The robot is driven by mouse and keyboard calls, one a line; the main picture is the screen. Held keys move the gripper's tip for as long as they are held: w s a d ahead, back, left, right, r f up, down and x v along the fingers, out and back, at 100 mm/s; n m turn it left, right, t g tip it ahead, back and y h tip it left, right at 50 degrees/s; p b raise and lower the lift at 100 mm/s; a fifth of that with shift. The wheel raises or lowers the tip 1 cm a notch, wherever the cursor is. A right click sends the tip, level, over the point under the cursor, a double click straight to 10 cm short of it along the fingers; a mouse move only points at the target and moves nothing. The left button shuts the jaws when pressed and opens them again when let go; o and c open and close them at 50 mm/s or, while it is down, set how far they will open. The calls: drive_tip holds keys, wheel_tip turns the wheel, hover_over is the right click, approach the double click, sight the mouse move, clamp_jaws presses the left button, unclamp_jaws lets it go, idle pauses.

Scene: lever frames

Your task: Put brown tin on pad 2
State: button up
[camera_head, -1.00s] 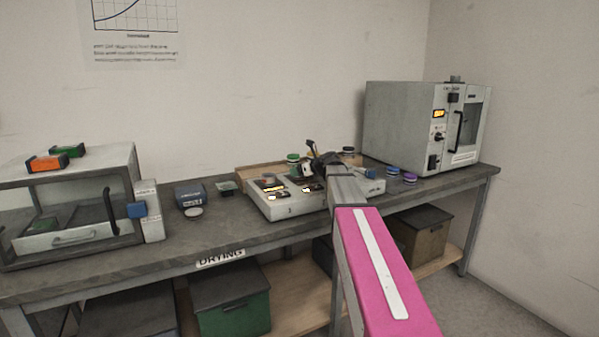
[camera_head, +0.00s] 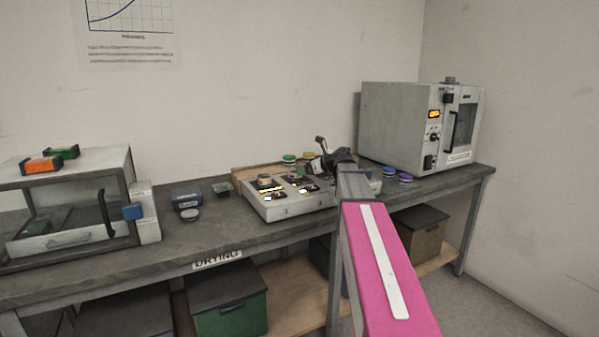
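A white unit (camera_head: 292,209) with dark pads and lit displays stands on the bench. A small brownish-grey tin (camera_head: 264,180) sits on its back left part; it looks like the brown tin, but its colour is hard to make out. The pad numbers are too small to read, so I cannot tell which one is pad 2. My gripper (camera_head: 318,160) is dark and is over the unit's back right side, to the right of the tin and apart from it. Its fingers are small and partly hidden by my arm, so its opening does not show.
Green (camera_head: 289,158) and yellow (camera_head: 309,156) tins stand behind the unit. Blue (camera_head: 389,171) and purple (camera_head: 405,177) tins stand to its right, before a grey oven (camera_head: 400,125). A glass-fronted cabinet (camera_head: 70,205) is at left. The bench (camera_head: 225,235) is clear in front.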

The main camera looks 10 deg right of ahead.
drive_tip(key=shift+v, duration=2.35)
